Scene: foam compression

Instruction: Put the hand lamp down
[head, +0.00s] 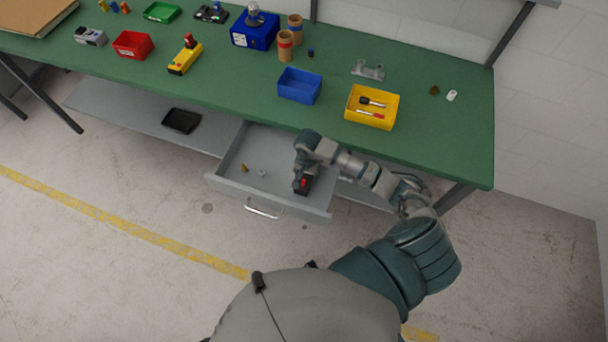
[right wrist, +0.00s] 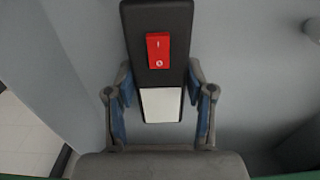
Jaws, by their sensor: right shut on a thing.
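The hand lamp (right wrist: 157,88) is black with a red switch and a pale panel, seen close up in the right wrist view. In the head view its dark end with the red switch (head: 303,184) shows inside the open drawer (head: 230,188). My right gripper (right wrist: 160,105) is shut on the hand lamp, with a blue-padded finger on each side of it. In the head view the right gripper (head: 305,165) reaches down into the right part of the drawer. Whether the lamp touches the drawer floor I cannot tell. My left gripper is not in view.
Two small items (head: 253,170) lie in the drawer's left part. The green bench top (head: 225,80) overhangs the drawer's back. A blue bin (head: 300,86) and a yellow bin (head: 372,107) stand near the bench's front edge. A black tray (head: 181,121) lies on the lower shelf.

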